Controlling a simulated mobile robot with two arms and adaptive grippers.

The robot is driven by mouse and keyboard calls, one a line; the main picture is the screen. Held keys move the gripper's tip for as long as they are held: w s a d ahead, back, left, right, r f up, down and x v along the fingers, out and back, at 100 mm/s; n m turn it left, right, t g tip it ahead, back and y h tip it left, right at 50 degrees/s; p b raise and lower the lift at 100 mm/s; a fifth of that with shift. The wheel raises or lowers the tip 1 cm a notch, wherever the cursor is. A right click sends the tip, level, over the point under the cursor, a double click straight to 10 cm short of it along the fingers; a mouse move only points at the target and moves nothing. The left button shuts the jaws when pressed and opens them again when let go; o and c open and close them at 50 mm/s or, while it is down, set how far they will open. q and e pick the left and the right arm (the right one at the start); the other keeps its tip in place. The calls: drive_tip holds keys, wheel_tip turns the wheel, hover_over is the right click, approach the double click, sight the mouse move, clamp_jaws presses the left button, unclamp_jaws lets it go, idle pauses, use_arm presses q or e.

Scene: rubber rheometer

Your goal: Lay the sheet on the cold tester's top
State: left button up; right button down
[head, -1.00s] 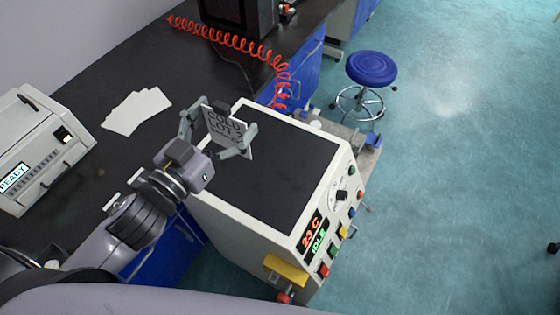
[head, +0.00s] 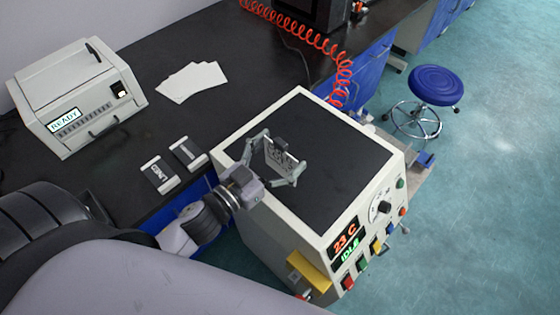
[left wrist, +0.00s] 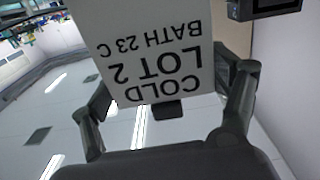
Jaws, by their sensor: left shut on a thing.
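My left gripper (head: 283,163) is shut on the sheet, one finger on each side. The cold tester (head: 285,240) is a cream cabinet with a flat black top (head: 330,180); its display (head: 346,243) reads "23 C IDLE". The gripper and sheet are over the left-middle part of that top. The sheet looks tilted; I cannot tell how high it is. My right gripper is not in view.
A cream machine (head: 75,95) reading "READY" stands on the dark bench. White papers (head: 192,82) and two small labelled holders (head: 160,175) lie on the bench. A red coiled hose (head: 318,42) runs behind the tester. A blue stool (head: 437,85) stands right. The tester's right top is clear.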

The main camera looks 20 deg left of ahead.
sight(280, 163)
use_arm(q)
wheel_tip(280, 163, down, 3)
drive_tip(key=shift+f, duration=0.15)
drive_tip(key=shift+f, duration=0.15)
drive_tip(key=shift+f+b, duration=0.1)
drive_tip(key=shift+b, duration=0.25)
drive_tip(key=o, duration=0.9)
